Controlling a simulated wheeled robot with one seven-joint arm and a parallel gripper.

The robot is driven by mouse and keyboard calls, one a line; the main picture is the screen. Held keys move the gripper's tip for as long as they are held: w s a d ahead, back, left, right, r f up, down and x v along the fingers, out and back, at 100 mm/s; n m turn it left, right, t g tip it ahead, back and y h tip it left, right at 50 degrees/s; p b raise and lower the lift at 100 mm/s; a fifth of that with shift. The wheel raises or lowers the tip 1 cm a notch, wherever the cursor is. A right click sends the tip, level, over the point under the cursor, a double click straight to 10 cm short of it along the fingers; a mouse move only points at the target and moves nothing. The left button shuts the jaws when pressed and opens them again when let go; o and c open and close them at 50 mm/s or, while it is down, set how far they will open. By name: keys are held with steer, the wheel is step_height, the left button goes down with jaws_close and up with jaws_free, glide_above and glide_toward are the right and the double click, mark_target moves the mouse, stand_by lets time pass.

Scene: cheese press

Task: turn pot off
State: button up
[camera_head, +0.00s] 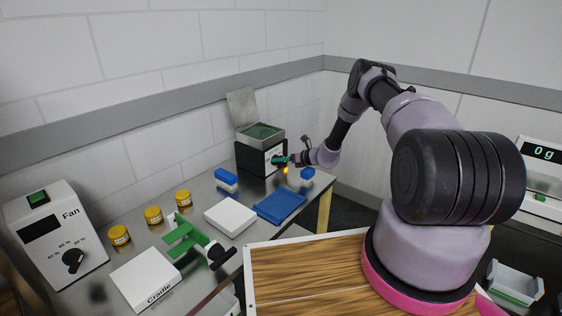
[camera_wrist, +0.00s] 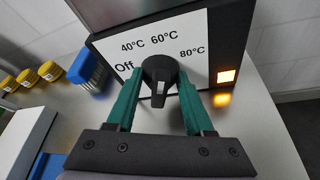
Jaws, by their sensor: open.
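The pot (camera_head: 258,157) is a black box with a raised lid and a green inside, at the back of the metal table. Its white front panel (camera_wrist: 197,72) fills the top of the wrist view, with the marks Off, 40°C, 60°C and 80°C. A black knob (camera_wrist: 158,72) with a light pointer mark sits at its middle; I cannot tell which setting it points to. In the head view, my gripper (camera_head: 281,160) is at the pot's front.
A wall stands behind.

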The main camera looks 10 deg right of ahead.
jaws_close()
steer(key=n+h, duration=0.1)
steer(key=n+t+h, duration=0.1)
steer(key=n, duration=0.1)
steer(key=shift+s+a+t, duration=0.2)
steer(key=shift+t, duration=0.1)
steer(key=n, duration=0.1)
steer(key=n+t+h, duration=0.1)
steer(key=n, duration=0.1)
steer(key=shift+s+a+t, duration=0.1)
steer(key=shift+a+t, duration=0.05)
steer(key=shift+t, duration=0.15)
steer(key=n, duration=0.1)
steer(key=n+t+h, duration=0.1)
steer(key=shift+s+a+f+n, duration=0.1)
steer(key=shift+s+f+n, duration=0.1)
steer(key=shift+n, duration=0.2)
steer(key=n+t+h, duration=0.1)
steer(key=n+t, duration=0.1)
steer(key=n, duration=0.1)
steer(key=shift+f+n, duration=0.15)
steer(key=shift+n, duration=0.15)
steer(key=shift+t, duration=0.3)
